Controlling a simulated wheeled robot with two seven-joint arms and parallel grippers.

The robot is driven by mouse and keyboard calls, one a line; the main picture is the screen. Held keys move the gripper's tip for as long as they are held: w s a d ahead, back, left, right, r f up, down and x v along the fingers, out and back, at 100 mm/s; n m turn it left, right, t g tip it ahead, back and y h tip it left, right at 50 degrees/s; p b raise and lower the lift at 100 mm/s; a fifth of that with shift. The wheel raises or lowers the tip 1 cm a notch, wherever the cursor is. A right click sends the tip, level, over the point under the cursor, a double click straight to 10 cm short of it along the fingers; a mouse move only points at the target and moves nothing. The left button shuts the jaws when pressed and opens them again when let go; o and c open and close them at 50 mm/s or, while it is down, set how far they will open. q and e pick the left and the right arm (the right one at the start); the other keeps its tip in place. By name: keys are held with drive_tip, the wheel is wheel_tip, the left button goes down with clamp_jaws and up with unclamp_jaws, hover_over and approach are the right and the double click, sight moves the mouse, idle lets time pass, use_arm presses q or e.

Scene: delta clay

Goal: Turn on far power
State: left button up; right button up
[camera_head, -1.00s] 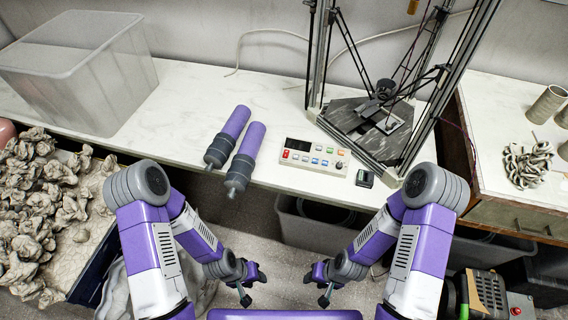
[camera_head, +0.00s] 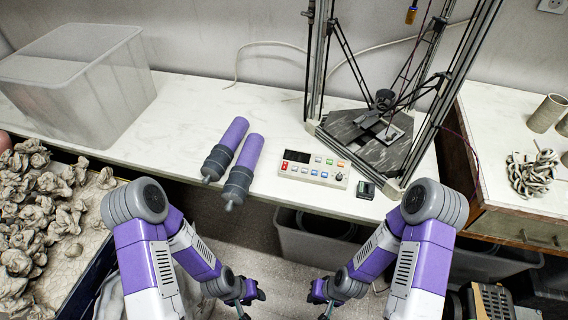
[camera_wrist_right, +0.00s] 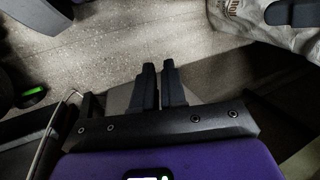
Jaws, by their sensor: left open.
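A white control panel (camera_head: 313,169) with a dark display, coloured buttons and a black knob lies on the white bench. A small black device with a greenish face (camera_head: 365,189) lies to its right, near the bench's front edge. I cannot tell which control is the far power. My left gripper (camera_head: 252,302) is low in the head view, open and empty, in front of and below the bench edge. My right gripper (camera_head: 318,304) is beside it, also apart from the bench. In the right wrist view, its fingers (camera_wrist_right: 159,85) have a narrow gap and hold nothing visible.
A delta-frame machine (camera_head: 380,120) stands behind the panel. Two purple-and-grey cylinders (camera_head: 238,165) lie left of it. A clear bin (camera_head: 80,85) stands at the back left. Clay lumps (camera_head: 35,210) fill the left side. A grey bin (camera_head: 310,245) sits under the bench.

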wheel_tip(320, 180, up, 27)
drive_tip(key=p, duration=2.6)
drive_tip(key=shift+f, duration=0.1)
clamp_jaws()
drive_tip(key=shift+f, duration=0.15)
